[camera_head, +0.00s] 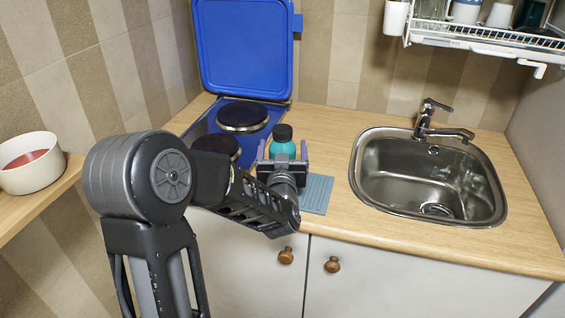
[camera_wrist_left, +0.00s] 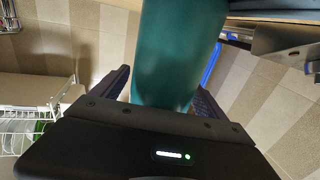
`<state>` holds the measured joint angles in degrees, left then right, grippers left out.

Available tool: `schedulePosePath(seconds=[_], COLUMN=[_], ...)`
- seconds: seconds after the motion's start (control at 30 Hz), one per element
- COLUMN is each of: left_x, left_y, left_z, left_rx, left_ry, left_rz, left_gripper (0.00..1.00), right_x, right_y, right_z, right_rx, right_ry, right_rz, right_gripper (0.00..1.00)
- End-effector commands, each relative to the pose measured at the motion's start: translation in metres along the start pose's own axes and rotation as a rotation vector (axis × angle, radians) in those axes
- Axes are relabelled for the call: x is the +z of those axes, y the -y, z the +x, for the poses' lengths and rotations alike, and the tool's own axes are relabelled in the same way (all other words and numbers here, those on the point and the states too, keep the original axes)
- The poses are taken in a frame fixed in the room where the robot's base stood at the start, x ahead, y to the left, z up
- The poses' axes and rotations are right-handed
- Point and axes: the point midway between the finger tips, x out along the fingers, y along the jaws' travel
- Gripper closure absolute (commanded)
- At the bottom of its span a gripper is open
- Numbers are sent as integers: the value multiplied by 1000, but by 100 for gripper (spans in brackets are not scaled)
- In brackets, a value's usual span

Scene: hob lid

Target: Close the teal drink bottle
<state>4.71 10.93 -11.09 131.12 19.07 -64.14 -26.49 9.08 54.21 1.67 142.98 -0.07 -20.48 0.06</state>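The teal drink bottle (camera_head: 282,150) stands upright on the counter between the hob and the sink. A dark cap (camera_head: 283,131) sits on its top; I cannot tell how firmly it is seated. My left gripper (camera_head: 283,152) is open, with one finger on each side of the bottle and narrow gaps showing. The bottle's lower part is hidden behind the gripper. In the left wrist view the teal bottle body (camera_wrist_left: 178,50) rises between the fingers, and its top is out of frame. My right gripper is not in view.
The hob (camera_head: 243,116) with its raised blue lid (camera_head: 243,50) is left of the bottle. A ribbed teal mat (camera_head: 317,192) lies to the right, before the sink (camera_head: 425,175) and tap. A dish rack (camera_head: 490,38) hangs above. A bowl (camera_head: 30,168) stands far left.

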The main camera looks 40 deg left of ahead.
Motion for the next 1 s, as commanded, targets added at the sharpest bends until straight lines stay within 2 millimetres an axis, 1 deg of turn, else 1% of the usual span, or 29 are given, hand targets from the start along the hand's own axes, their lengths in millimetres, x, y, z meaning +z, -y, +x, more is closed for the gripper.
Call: schedulePosePath(seconds=[0.03, 0.07, 0.9, 0.93, 1.0], left_x=[0, 0, 0, -1, -1], left_y=[0, 0, 0, 0, 0], left_z=[0, 0, 0, 0, 0], left_rx=[0, 0, 0, 0, 0], left_ry=[0, 0, 0, -2, -2], left_rz=[0, 0, 0, 0, 0], left_gripper=[21, 23, 92, 93, 100], right_x=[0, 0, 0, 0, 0], right_y=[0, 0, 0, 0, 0], right_z=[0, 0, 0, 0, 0], right_rx=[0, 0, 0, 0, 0], right_ry=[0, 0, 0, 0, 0], right_rz=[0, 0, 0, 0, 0], right_gripper=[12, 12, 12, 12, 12])
